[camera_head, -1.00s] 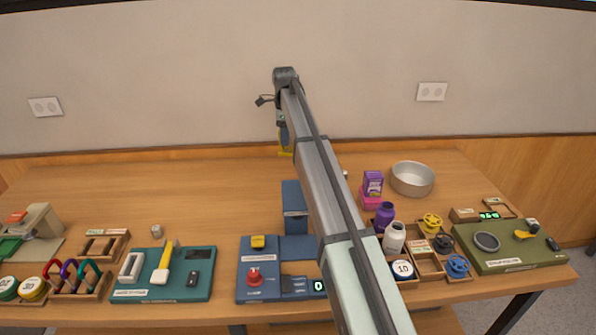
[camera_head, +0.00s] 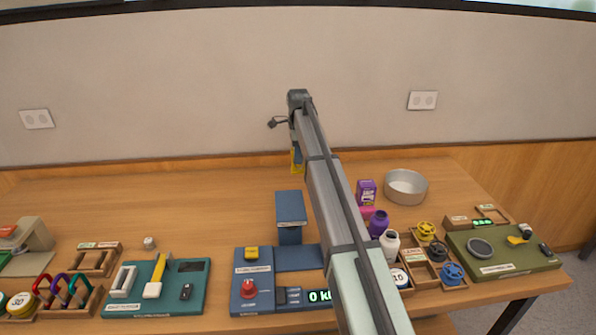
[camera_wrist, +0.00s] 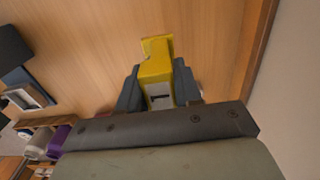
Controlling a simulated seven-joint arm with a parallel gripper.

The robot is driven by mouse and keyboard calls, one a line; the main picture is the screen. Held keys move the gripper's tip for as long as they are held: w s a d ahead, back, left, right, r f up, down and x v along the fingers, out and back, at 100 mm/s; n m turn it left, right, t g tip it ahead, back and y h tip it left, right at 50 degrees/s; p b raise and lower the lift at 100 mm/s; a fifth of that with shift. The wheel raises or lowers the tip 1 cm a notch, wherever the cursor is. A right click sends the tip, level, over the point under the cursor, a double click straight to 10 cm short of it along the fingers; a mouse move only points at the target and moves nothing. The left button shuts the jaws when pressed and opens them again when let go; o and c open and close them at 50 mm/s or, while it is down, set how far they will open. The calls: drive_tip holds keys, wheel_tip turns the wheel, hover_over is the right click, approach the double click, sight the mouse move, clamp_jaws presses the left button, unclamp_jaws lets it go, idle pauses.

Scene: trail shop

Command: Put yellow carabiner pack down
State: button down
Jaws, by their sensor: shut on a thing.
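My gripper (camera_wrist: 157,87) is shut on the yellow carabiner pack (camera_wrist: 156,66), with one dark finger on each side of it. The pack sticks out past the fingertips over bare wood in the wrist view. In the head view only a small strip of the yellow pack (camera_head: 297,162) shows beside my arm, near the back edge of the table. I cannot tell whether the pack touches the table. My arm hides part of the gripper in the head view.
The wooden table (camera_head: 150,205) is bare across its back left. A grey bowl (camera_head: 405,187) and purple box (camera_head: 366,190) are to the right. The wall (camera_head: 200,90) rises behind.

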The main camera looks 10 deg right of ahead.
sight(298, 168)
drive_tip(key=shift+f, duration=2.9)
drive_tip(key=shift+f, duration=0.1)
drive_tip(key=c, duration=0.8)
unclamp_jaws()
wheel_tip(298, 168, up, 12)
drive_tip(key=shift+r, duration=0.15)
drive_tip(key=shift+d, duration=0.15)
